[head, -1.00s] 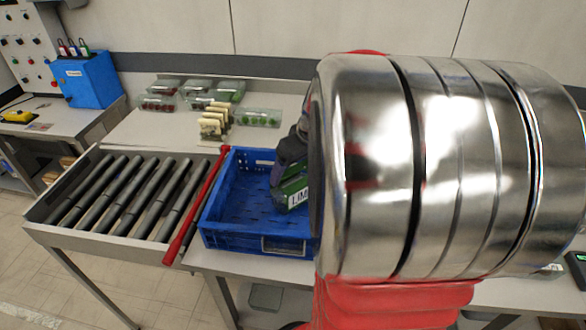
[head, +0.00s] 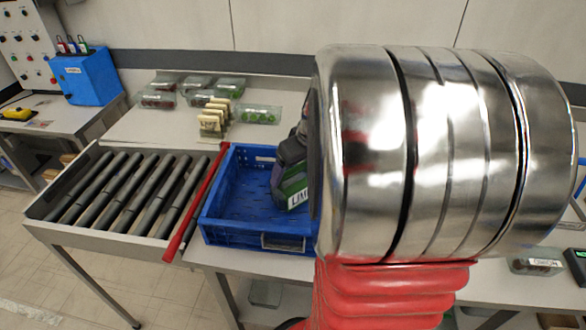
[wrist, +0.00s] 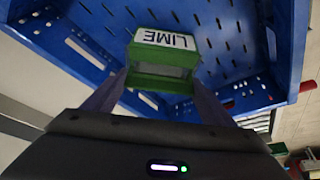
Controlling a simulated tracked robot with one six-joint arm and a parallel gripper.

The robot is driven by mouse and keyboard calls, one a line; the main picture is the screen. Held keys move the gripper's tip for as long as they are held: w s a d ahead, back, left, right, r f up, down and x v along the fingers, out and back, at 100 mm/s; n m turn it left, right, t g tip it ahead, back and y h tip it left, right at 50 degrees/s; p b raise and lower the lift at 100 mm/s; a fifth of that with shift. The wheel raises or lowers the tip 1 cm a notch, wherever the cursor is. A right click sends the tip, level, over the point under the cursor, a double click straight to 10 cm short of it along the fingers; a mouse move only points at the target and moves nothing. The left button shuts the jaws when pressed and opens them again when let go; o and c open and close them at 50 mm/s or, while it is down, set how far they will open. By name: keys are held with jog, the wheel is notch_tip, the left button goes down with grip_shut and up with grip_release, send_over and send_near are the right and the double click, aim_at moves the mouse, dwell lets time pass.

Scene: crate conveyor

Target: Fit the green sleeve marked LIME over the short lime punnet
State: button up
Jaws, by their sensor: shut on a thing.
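My gripper (wrist: 160,84) is shut on the green sleeve marked LIME (wrist: 165,72), with one finger on each side. The sleeve also shows in the head view (head: 291,188), partly hidden behind my arm. It is tilted, over or inside the blue crate (head: 262,242); I cannot tell whether it touches the crate floor. A clear punnet with green fruit (head: 260,115) lies on the table behind the crate. Another punnet with green fruit (head: 230,87) lies further back. I cannot tell which is the short lime punnet.
Several cream sleeves (head: 212,121) stand beside the punnets. A roller conveyor (head: 125,195) lies left of the crate, with a red bar (head: 197,205) between. A labelled punnet (head: 535,264) lies at the right. My large arm covers the right middle of the head view.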

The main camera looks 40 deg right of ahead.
jog(key=shift+f, duration=0.3)
jog(key=o, duration=1.1)
jog(key=shift+r, duration=3.55)
jog(key=shift+m, duration=0.3)
